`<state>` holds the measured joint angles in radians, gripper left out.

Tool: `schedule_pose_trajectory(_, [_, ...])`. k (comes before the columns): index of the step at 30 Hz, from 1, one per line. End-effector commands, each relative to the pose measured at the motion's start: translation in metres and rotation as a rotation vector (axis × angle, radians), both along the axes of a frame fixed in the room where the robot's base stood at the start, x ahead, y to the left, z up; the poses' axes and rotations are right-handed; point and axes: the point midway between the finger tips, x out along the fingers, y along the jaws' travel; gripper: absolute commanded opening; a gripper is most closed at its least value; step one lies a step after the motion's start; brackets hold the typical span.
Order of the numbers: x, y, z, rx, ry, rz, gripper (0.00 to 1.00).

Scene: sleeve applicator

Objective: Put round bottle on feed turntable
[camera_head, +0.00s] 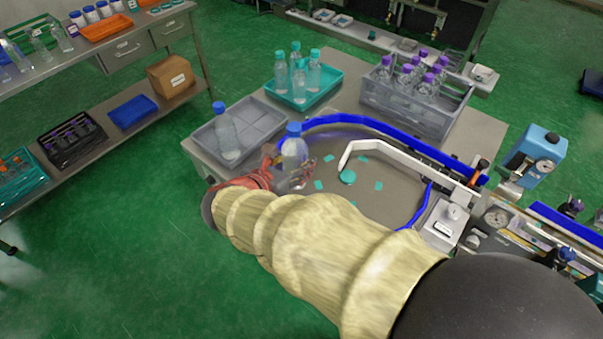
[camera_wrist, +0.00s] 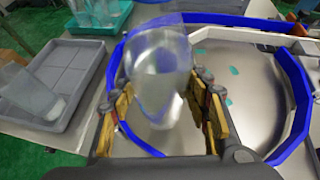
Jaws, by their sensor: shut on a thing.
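A clear round bottle with a blue cap (camera_head: 294,158) stands about upright in my gripper (camera_head: 278,176). In the wrist view the bottle (camera_wrist: 160,75) sits between the two yellow-padded fingers of the gripper (camera_wrist: 160,105), which is shut on it. The feed turntable (camera_head: 385,203) is the grey disc with a blue guide rail and teal patches; it also shows in the wrist view (camera_wrist: 250,95). The bottle appears over the turntable's left edge. Whether its base touches the surface is hidden.
A grey tray (camera_head: 260,122) at left holds another blue-capped bottle (camera_head: 227,132). A teal tray (camera_head: 325,92) holds several teal-capped bottles. A grey crate (camera_head: 400,110) holds purple-capped bottles. A white curved guide arm (camera_head: 400,158) spans the turntable, and its left part is clear of bottles.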

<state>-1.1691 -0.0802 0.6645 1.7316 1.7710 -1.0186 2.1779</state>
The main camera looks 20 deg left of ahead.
Motion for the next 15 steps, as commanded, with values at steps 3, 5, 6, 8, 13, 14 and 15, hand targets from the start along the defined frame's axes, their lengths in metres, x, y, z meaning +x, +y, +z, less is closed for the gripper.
schedule_pose_trajectory(3, [0.016,0.000,-0.020,-0.001,-0.002,-0.002,0.02])
schedule_pose_trajectory(5, [0.021,0.000,-0.025,0.000,-0.002,-0.001,0.02])
schedule_pose_trajectory(6, [0.023,0.001,-0.027,0.000,-0.003,-0.001,0.02])
schedule_pose_trajectory(8, [0.026,0.001,-0.030,0.001,-0.003,0.000,0.02])
schedule_pose_trajectory(13, [0.031,0.001,-0.037,0.001,-0.002,0.000,0.02])
schedule_pose_trajectory(14, [0.033,0.001,-0.039,0.000,-0.002,-0.001,0.02])
schedule_pose_trajectory(15, [0.036,0.001,-0.044,-0.001,-0.001,-0.001,0.02])
